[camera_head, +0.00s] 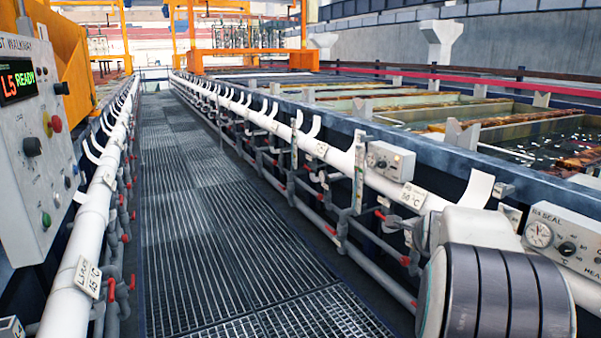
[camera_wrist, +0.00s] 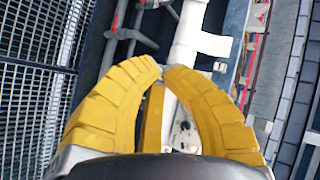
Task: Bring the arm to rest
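My gripper (camera_wrist: 163,68) shows in the wrist view as two curved yellow fingers. Their tips come together, with nothing visible held between them. Below the fingertips the view looks down on a white pipe with a pale curved tab (camera_wrist: 205,42), grey pipework and grating. In the head view part of my arm, white with dark grey bands, fills the lower right corner. My gripper itself is not visible in the head view.
A grated walkway (camera_head: 215,215) runs ahead, clear between two white pipes. A control panel (camera_head: 35,140) reading "L5 READY" stands at left. Small gauge boxes (camera_head: 390,160) and red-handled valves line the right pipe. Liquid-filled tanks (camera_head: 530,135) lie beyond at right.

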